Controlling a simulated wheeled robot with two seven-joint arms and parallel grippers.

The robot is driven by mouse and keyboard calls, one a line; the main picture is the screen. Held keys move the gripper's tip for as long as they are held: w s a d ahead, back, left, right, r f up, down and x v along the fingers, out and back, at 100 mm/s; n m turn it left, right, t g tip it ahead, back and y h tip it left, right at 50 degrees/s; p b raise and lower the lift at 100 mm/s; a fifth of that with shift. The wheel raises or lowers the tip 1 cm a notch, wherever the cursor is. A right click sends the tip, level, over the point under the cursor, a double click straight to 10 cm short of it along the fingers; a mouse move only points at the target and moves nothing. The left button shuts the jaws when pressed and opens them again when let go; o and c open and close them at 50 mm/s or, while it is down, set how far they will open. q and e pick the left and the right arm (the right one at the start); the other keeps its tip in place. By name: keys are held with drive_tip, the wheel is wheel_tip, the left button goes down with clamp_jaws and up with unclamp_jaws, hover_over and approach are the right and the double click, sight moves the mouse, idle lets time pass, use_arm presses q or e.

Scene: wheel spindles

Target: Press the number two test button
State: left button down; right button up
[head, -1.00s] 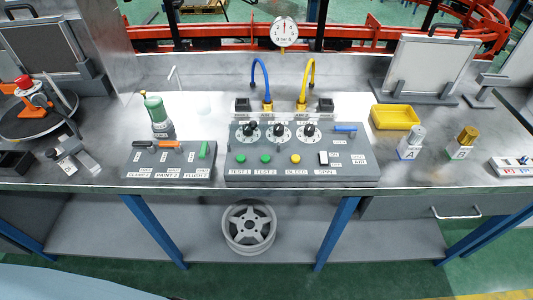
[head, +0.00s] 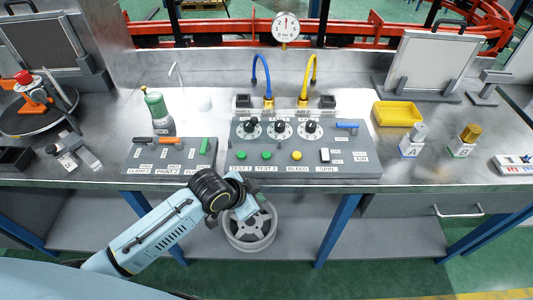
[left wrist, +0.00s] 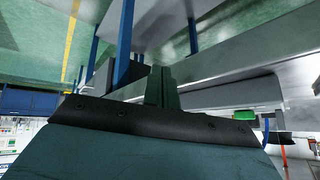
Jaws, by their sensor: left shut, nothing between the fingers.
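The number two test button is a green button (head: 267,156) above the TEST 2 label on the middle grey control panel (head: 345,160). The green TEST 1 button (head: 241,157) is to its left and a yellow button (head: 296,155) to its right. My left gripper (head: 254,190) is at the bench's front edge, in front of the panel and apart from the buttons. Its closed fingers (left wrist: 161,86) show in the left wrist view, with nothing between them. A green piece (left wrist: 243,115) shows there too; I cannot tell which part it is. My right gripper is out of view.
Dials (head: 281,128) and hoses stand behind the buttons. A smaller panel (head: 165,157) with handles and a green bottle (head: 156,112) are to the left. A yellow tray (head: 397,114) is to the right. A wheel (head: 250,238) sits below the bench, partly behind my arm.

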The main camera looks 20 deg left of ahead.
sight(263, 156)
use_arm(q)
drive_tip(key=w+a+r+m, duration=0.1)
drive_tip(key=w+r+m, duration=0.2)
drive_tip(key=w+r, duration=0.2)
drive_tip(key=w+a+r+m+t+h, duration=0.1)
drive_tip(key=w+r+m, duration=0.3)
drive_tip(key=r, duration=0.8)
drive_tip(key=shift+w+h, duration=0.3)
drive_tip(key=shift+w, duration=0.7)
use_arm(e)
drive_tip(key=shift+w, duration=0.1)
use_arm(q)
drive_tip(key=shift+f, duration=0.1)
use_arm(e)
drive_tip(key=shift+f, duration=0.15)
